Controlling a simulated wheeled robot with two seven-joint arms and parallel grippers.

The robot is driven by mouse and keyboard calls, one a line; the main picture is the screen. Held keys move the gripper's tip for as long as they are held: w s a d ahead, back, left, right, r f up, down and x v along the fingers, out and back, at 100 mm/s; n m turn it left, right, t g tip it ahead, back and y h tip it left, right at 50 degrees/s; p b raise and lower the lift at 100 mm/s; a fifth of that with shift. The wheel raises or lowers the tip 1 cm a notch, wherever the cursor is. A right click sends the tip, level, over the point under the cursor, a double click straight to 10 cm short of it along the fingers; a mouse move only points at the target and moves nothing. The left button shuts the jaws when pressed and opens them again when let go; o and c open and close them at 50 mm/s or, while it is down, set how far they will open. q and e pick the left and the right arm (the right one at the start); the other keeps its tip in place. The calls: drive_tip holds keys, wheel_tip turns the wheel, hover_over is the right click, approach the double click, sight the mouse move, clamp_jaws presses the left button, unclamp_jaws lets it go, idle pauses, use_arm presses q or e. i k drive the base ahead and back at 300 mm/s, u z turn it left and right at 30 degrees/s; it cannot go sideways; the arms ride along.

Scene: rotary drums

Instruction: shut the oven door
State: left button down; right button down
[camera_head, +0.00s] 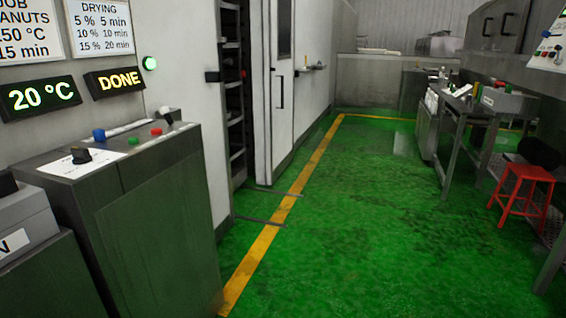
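The oven (205,120) stands on the left with a tall dark opening where shelves or racks (234,95) show inside. A white oven door (284,130) with a dark upright handle (280,92) stands to the right of the opening. The door is open, as the racks show beside it; how far it is swung or slid I cannot tell. Neither of my grippers is in view.
A control cabinet (150,220) with knobs and buttons stands front left, below displays reading 20 °C (40,95) and DONE (117,81). A green lamp (150,63) is lit. The green floor (350,220) is clear; a red stool (522,190) and benches (465,105) line the right.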

sight(278, 15)
drive_tip(key=i, duration=5.55)
